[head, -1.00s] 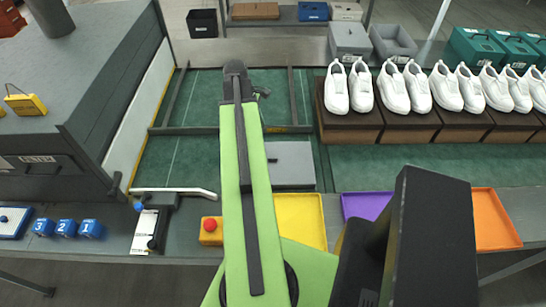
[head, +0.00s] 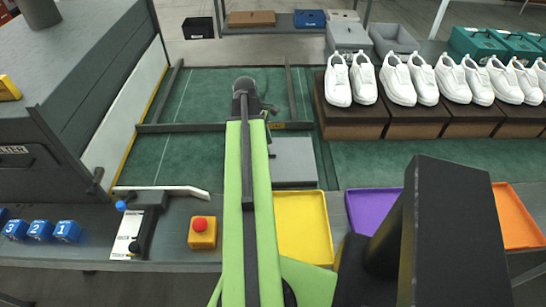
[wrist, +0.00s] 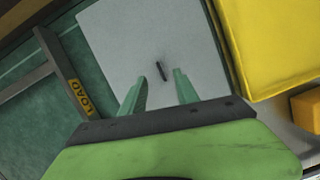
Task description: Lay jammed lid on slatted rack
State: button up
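A flat grey square plate, which looks like the jammed lid (head: 293,160), lies on the green belt just right of my arm. In the wrist view the lid (wrist: 120,45) fills the middle, with a small dark handle on its face. My gripper (wrist: 158,88) is open, its two green fingers spread on either side of a line just short of the handle. Nothing is between the fingers. I cannot tell the gap between fingertips and lid. I cannot make out a slatted rack in either view.
A yellow tray (head: 303,228) lies near the lid, with a purple tray (head: 370,208) and an orange tray (head: 518,215) to the right. White shoes stand on brown boxes (head: 355,118). A red button on a yellow box (head: 202,238) is left of my arm.

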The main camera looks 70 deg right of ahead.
aim_at(271, 159)
jog(key=b+x, duration=0.2)
jog(key=x, duration=0.1)
jog(key=b+x, duration=0.1)
jog(key=b, duration=0.1)
jog(key=shift+w+f, duration=0.2)
jog(key=shift+f, duration=0.3)
jog(key=shift+a+r, duration=0.1)
jog(key=shift+r, duration=0.05)
grip_shut()
